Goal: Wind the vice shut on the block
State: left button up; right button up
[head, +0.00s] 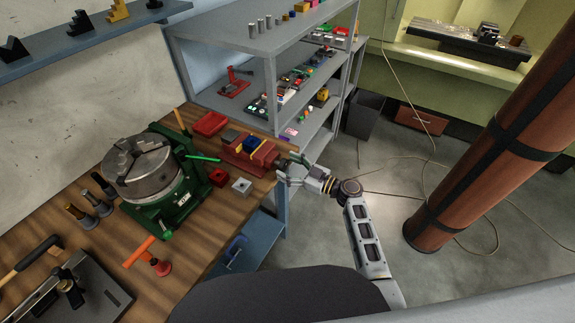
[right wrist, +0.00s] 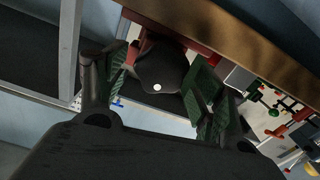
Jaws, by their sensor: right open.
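The red vice (head: 238,155) sits near the right edge of the wooden bench in the head view. A blue block (head: 251,143) with yellow beside it sits between its jaws. My right gripper (head: 288,169) is at the vice's right end, just off the bench edge. In the right wrist view its two green-padded fingers stand open, one on each side of a dark rounded part (right wrist: 158,70) with a white dot, which looks like the vice's winding end. I cannot tell whether either finger touches it. The left gripper is not in view.
A green rotary table with a grey chuck (head: 140,165) stands left of the vice. A grey shelf unit (head: 262,45) rises behind.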

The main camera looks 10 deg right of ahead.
jog(key=shift+w+a, duration=0.2)
jog(key=shift+a, duration=0.1)
jog(key=c, duration=1)
